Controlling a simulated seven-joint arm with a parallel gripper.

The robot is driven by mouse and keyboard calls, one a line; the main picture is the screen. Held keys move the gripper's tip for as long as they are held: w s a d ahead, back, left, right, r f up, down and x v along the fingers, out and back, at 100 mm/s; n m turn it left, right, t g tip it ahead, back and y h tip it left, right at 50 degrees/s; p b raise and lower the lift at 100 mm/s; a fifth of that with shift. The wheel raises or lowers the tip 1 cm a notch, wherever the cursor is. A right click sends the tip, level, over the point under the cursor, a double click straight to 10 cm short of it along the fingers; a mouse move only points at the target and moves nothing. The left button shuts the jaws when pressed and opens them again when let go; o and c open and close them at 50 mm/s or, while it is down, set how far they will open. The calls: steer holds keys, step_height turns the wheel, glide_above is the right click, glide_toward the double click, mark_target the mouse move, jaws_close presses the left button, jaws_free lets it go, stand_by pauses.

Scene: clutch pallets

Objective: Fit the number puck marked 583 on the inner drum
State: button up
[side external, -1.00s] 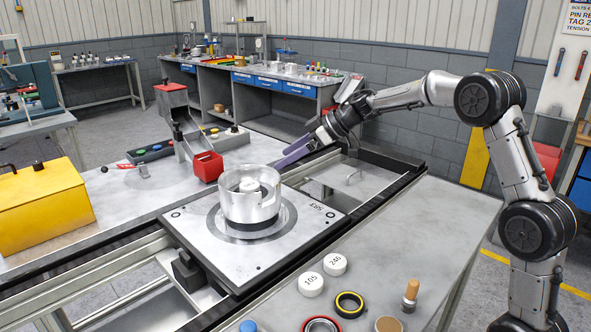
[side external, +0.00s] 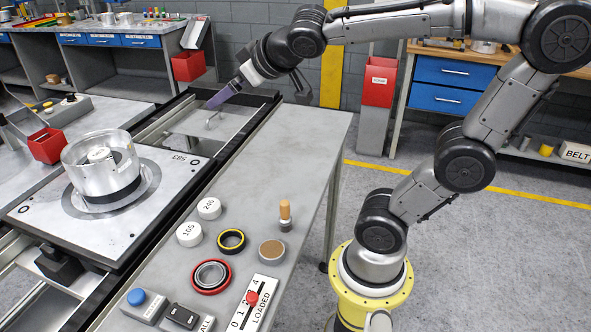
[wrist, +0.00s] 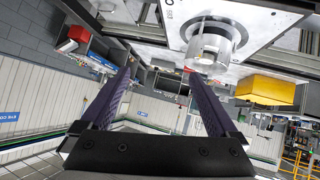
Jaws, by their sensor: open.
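The pallet (side external: 152,213) is a pale square plate marked 583. On it stands a clear cylinder (side external: 118,172) over a dark ring, with a white round part (side external: 98,155) inside; whether that part is the inner drum or a puck on it I cannot tell. Two white pucks lie on the near bench: one reads 105 (side external: 189,234), the other appears to read 246 (side external: 209,208). I see no puck marked 583. My gripper (side external: 217,101) is over the rail frame behind the pallet, purple fingers open and empty. The wrist view shows both fingers apart (wrist: 161,72) and the clear cylinder (wrist: 210,48).
On the near bench (side external: 300,140) are a yellow-black ring (side external: 231,241), a red-rimmed ring (side external: 211,277), a brown disc (side external: 271,249), a wood-handled tool (side external: 285,212), a LOADED slider panel (side external: 262,307) and a blue button (side external: 136,297). A red bin (side external: 46,146) stands left. The bench's far half is clear.

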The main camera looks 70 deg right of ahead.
steer(key=s+a+f+g+y, duration=0.2)
steer(key=s+a+f, duration=0.2)
steer(key=s, duration=0.3)
steer(key=s+a+f+n+g+y, duration=0.1)
steer(key=s+a+f+g+y, duration=0.1)
steer(key=s+a+f, duration=0.2)
steer(key=s+f, duration=0.2)
steer(key=s, duration=0.2)
steer(key=shift+s+f+g, duration=0.2)
steer(key=shift+f+g, duration=0.05)
steer(key=shift+g, duration=0.05)
steer(key=shift+d, duration=0.1)
